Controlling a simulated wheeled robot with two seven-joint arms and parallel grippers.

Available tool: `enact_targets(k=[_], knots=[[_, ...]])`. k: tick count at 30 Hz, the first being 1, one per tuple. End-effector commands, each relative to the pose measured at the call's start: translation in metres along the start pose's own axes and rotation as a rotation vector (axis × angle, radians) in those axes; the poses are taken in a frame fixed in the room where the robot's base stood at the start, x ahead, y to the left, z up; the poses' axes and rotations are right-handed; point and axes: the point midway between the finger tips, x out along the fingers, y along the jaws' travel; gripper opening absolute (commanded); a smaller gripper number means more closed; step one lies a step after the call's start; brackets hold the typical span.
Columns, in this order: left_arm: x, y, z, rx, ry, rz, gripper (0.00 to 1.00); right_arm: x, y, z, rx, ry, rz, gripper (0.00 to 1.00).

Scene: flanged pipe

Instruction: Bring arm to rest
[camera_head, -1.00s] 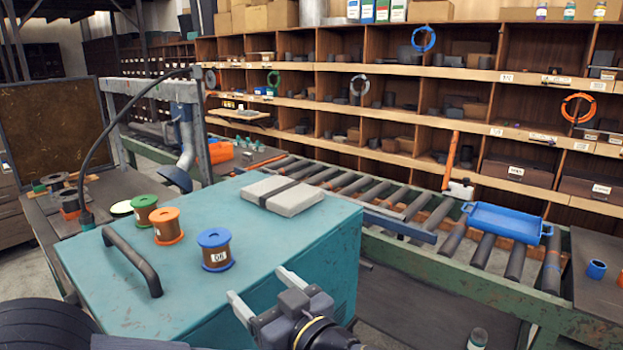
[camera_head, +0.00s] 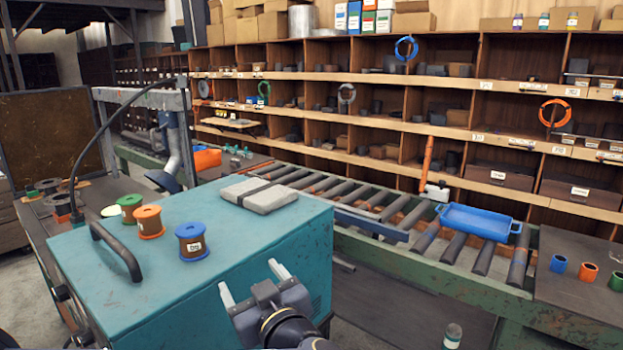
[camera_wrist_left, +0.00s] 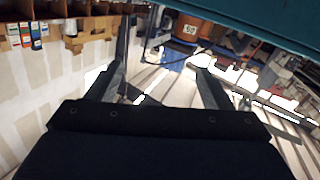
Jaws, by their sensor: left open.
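In the left wrist view the fingers (camera_wrist_left: 158,80) also stand apart and empty. My right gripper is not in view.
The teal box (camera_head: 130,255) carries green (camera_head: 130,208), orange (camera_head: 149,221) and blue-topped (camera_head: 192,241) spools, a grey slab (camera_head: 260,195) and a black handle (camera_head: 118,250). A roller conveyor (camera_head: 375,205) behind holds a blue tray (camera_head: 478,222). Cups (camera_head: 558,263) stand far right. Shelves line the back.

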Motion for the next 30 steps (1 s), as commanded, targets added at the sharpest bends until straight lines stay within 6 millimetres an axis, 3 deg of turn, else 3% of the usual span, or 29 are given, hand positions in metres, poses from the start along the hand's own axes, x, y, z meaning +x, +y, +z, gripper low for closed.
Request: enact_targets(k=[9,14,17,21,27,30], knots=[[0.033,-0.004,-0.019,-0.191,-0.100,0.297,0.74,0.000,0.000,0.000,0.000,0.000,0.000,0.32],[0.030,-0.021,-0.026,-0.269,-0.215,0.533,0.74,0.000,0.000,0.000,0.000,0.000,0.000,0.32],[0.011,-0.042,-0.018,-0.264,-0.335,0.673,0.74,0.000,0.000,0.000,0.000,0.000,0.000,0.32],[-0.031,-0.087,0.015,-0.185,-0.557,0.778,0.74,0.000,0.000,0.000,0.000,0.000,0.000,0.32],[-0.098,-0.173,0.083,-0.024,-0.919,0.698,0.74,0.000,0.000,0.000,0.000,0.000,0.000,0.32],[-0.121,-0.207,0.105,0.027,-1.046,0.617,0.74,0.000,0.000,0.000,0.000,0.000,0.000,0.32]])
